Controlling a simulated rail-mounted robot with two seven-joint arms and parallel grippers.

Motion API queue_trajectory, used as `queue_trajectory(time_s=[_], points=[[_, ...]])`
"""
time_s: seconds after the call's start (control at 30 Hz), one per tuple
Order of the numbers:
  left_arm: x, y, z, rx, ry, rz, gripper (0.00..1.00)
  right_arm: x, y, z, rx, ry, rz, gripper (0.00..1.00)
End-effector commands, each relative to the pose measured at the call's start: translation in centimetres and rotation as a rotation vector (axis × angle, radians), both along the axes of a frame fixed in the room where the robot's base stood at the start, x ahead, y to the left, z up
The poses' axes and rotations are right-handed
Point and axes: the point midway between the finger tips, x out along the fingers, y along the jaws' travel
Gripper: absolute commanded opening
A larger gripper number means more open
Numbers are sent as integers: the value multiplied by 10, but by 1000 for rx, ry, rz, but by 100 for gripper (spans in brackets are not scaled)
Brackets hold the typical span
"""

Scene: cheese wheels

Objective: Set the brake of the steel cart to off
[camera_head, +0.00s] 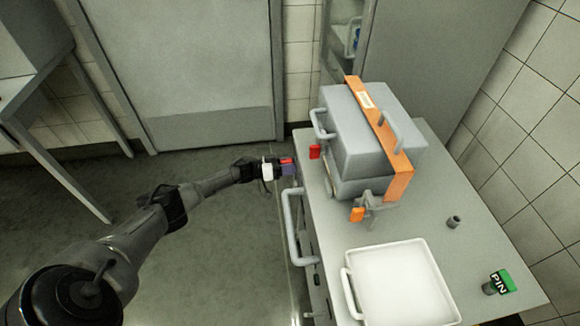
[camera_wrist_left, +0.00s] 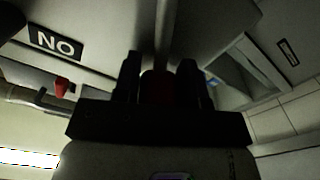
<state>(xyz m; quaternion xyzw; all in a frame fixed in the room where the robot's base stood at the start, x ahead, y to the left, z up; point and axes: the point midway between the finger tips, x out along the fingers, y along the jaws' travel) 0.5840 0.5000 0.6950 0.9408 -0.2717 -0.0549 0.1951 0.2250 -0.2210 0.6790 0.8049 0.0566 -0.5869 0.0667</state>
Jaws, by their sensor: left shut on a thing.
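The steel cart (camera_head: 455,255) is a grey flat-topped cart with a bar handle (camera_head: 292,228) on its left side. My left gripper (camera_head: 287,168) is at the cart's left side, just beyond the bar handle and below the top's edge. It is shut on a small red part, which looks like the brake lever (camera_wrist_left: 158,88) and shows dark red between the fingers in the left wrist view (camera_wrist_left: 160,85). The fingers hide most of this part, and its exact setting cannot be read. My right gripper is not in view.
A grey box with an orange band (camera_head: 368,140) stands on the cart. A white tray (camera_head: 428,246), a small grey cup (camera_head: 453,222) and a green PIN tag (camera_head: 500,282) are also on top. A NO label (camera_wrist_left: 55,42) shows near the gripper. The floor left is clear.

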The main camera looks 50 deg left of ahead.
Motion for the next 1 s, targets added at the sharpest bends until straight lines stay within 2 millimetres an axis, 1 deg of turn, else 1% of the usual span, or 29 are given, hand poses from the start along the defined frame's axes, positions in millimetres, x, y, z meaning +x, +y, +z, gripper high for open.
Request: queue_trajectory(time_s=[0.07, 0.1, 0.33, 0.57, 0.67, 0.77, 1.0], points=[[-1, 2, -4, 10, 7, 6, 0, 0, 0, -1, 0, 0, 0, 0], [-1, 2, -4, 10, 7, 6, 39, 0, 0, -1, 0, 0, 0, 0], [-1, 1, -2, 6, 4, 4, 61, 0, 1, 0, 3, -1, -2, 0], [-1, 1, -1, 4, 2, 2, 62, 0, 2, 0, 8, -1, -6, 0], [-5, 3, -1, 4, 3, 2, 62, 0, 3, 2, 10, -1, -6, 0], [-15, 10, 0, 4, 5, 3, 62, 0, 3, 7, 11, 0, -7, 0], [-55, 35, 0, 6, 7, 4, 62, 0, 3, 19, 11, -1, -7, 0]])
